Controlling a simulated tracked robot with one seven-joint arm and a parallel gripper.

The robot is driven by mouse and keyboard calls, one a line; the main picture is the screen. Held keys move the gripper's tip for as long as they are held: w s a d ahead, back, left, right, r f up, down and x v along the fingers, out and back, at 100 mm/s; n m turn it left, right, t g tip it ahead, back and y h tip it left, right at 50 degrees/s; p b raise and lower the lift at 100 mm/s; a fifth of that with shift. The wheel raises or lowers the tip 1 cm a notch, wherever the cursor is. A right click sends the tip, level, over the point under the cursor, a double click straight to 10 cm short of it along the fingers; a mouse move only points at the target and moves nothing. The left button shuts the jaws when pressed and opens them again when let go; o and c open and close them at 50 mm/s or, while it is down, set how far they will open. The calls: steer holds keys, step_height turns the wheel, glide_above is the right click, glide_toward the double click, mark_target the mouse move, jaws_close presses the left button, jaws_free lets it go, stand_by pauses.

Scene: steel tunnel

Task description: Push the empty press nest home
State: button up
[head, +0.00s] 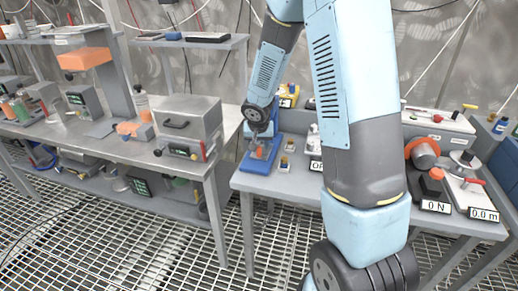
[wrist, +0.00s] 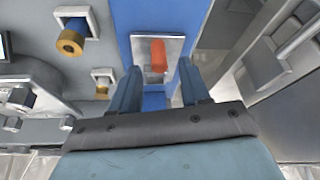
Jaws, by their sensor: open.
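The press has a blue base (head: 258,165) on the right-hand bench, and its blue body also fills the upper middle of the wrist view (wrist: 205,22). A silver metal plate (wrist: 176,48), which looks like the nest, sits on the blue. An orange upright piece (wrist: 158,55) stands on the plate; I cannot tell if it is a handle. My gripper (wrist: 160,82) is open and empty, pointing at the plate, with the orange piece between and just beyond the fingertips. In the head view my gripper (head: 260,139) is over the blue base, partly hiding the nest.
A grey metal box (head: 190,120) stands on the left bench. A gap separates the benches. Gauges labelled 0 N (head: 435,206) and 0.0 m (head: 483,213) are at the right.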

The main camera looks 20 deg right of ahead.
mark_target(259, 147)
steer(key=shift+x, duration=1.6)
jaws_close()
